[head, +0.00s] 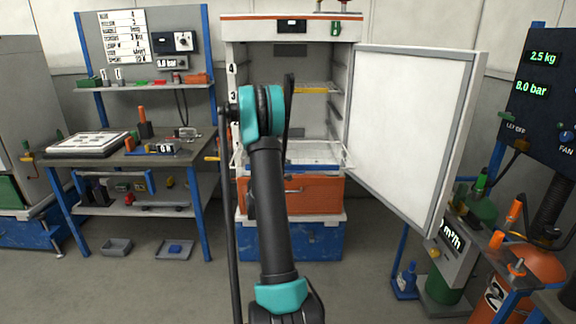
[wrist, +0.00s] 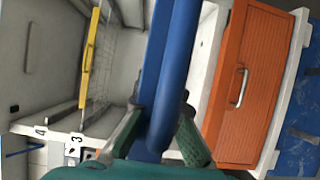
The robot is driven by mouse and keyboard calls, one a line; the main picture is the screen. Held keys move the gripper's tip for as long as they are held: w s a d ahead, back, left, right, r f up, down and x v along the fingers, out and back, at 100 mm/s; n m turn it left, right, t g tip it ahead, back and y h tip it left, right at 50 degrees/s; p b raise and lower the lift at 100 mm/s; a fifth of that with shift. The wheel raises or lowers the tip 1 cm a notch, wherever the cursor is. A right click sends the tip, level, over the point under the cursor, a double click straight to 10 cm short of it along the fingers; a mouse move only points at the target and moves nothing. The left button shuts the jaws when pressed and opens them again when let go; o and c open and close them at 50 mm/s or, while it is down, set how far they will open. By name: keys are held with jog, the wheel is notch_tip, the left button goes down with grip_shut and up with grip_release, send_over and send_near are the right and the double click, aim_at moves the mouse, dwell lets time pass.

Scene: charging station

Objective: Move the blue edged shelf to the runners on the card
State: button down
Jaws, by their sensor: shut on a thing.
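The blue edged shelf (head: 318,166) is low in the open cabinet's mouth, just above the orange drawer. My arm covers part of its left side. In the wrist view its blue edge (wrist: 172,70) runs between my fingers. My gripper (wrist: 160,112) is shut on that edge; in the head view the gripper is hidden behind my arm. I cannot tell whether the shelf rests on runners. Runner numbers 4 (head: 231,69) and 3 (head: 233,97) mark the cabinet's left post. The card (head: 124,37) hangs on the back board at upper left; its lines are too small to read surely.
A yellow edged shelf (head: 315,90) sits higher in the cabinet, above the blue one. The cabinet door (head: 412,130) stands open to the right. The orange drawer (head: 315,195) is below. A workbench (head: 180,150) stands left, and equipment with an orange tank (head: 535,262) right.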

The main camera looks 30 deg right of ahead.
jog(key=shift+s+a+r, duration=0.15)
jog(key=shift+s, duration=0.1)
jog(key=shift+r, duration=1.1)
